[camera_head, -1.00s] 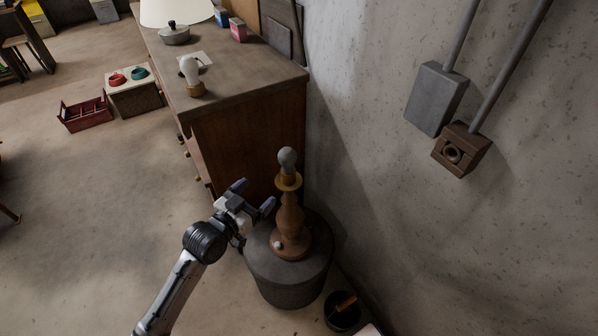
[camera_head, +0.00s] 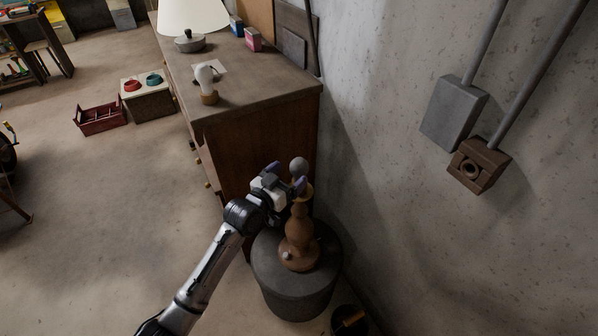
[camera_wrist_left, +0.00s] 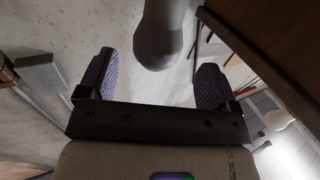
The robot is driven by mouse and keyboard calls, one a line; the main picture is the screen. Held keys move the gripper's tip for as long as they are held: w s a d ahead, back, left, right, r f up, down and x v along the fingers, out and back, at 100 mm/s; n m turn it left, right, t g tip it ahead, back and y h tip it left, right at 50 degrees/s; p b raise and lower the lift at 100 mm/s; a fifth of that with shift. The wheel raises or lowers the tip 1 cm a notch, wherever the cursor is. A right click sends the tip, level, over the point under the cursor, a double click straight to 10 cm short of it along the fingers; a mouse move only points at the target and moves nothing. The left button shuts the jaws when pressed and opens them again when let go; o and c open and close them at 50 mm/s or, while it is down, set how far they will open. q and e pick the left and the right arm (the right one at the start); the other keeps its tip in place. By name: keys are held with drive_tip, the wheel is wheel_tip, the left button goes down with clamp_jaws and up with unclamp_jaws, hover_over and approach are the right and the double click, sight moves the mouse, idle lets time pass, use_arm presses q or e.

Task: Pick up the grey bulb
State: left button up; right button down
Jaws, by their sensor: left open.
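The grey bulb (camera_head: 298,167) stands upright on top of a brown turned lamp base (camera_head: 298,242). My left gripper (camera_head: 286,176) is open at the bulb's height, just left of it, with its near finger overlapping the bulb's lower part in the head view. In the left wrist view the grey bulb (camera_wrist_left: 163,38) shows at the top middle, in line with the gap between the two purple-padded fingers of the gripper (camera_wrist_left: 154,84). I see no clear contact between fingers and bulb. My right gripper is not in view.
The lamp base stands on a dark round drum (camera_head: 290,292) beside the concrete wall. A wooden cabinet (camera_head: 262,145) stands behind it, with a white bulb (camera_head: 205,76) on its top. A grey box (camera_head: 453,112) and a brown socket block (camera_head: 479,165) are on the wall.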

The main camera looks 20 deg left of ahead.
sight(293, 172)
use_arm(q)
drive_tip(key=x, duration=0.3)
drive_tip(key=shift+w+d+r, duration=0.15)
drive_tip(key=shift+w+d, duration=0.05)
drive_tip(key=shift+d, duration=0.05)
drive_tip(key=shift+w, duration=0.35)
drive_tip(key=shift+d, duration=0.1)
drive_tip(key=c, duration=1)
drive_tip(key=shift+r, duration=0.15)
